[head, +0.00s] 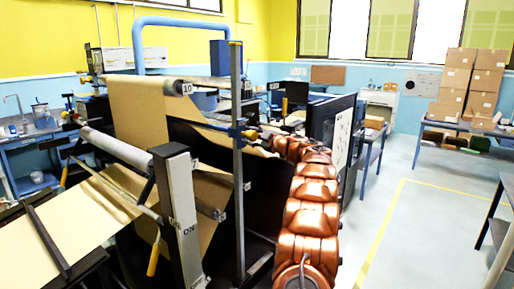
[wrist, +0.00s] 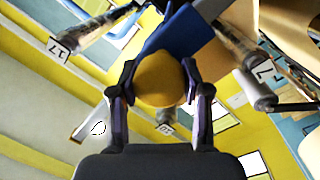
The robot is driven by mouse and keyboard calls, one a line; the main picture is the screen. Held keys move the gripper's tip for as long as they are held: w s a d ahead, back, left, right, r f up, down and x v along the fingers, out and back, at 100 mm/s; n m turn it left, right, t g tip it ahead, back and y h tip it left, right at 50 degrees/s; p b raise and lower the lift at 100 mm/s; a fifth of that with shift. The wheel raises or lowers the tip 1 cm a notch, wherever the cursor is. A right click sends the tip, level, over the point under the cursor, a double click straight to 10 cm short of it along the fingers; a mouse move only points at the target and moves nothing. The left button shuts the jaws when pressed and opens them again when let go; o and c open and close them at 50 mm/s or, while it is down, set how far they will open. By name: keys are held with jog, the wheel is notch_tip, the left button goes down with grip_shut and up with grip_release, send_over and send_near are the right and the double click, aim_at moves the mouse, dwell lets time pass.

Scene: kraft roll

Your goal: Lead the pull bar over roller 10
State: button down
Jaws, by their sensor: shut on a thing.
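My gripper (wrist: 160,85) is shut on the round yellow end of the pull bar (wrist: 160,78) in the wrist view. The bar's blue part (wrist: 183,32) runs away behind that end, next to brown paper (wrist: 222,62). In the head view my gripper (head: 254,136) is small at the end of my copper arm, by the blue and yellow bar (head: 236,131), right of and below roller 10 (head: 173,86). The roller's number plate also shows upside down in the wrist view (wrist: 165,129). A grey upright partly hides the bar. I cannot tell exactly how the paper lies against roller 10.
The grey upright post (head: 238,180) stands close to my gripper. A thick pale roller (head: 115,148) and a grey post (head: 175,215) are nearer. Rollers 17 (wrist: 68,44) and 7 (wrist: 262,70) flank the gripper in the wrist view. The floor (head: 420,225) at right is clear.

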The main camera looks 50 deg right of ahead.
jog(key=d+f, duration=0.3)
jog(key=f, duration=0.2)
jog(key=shift+d+f, duration=0.15)
jog(key=shift+f, duration=0.2)
dwell(0.5)
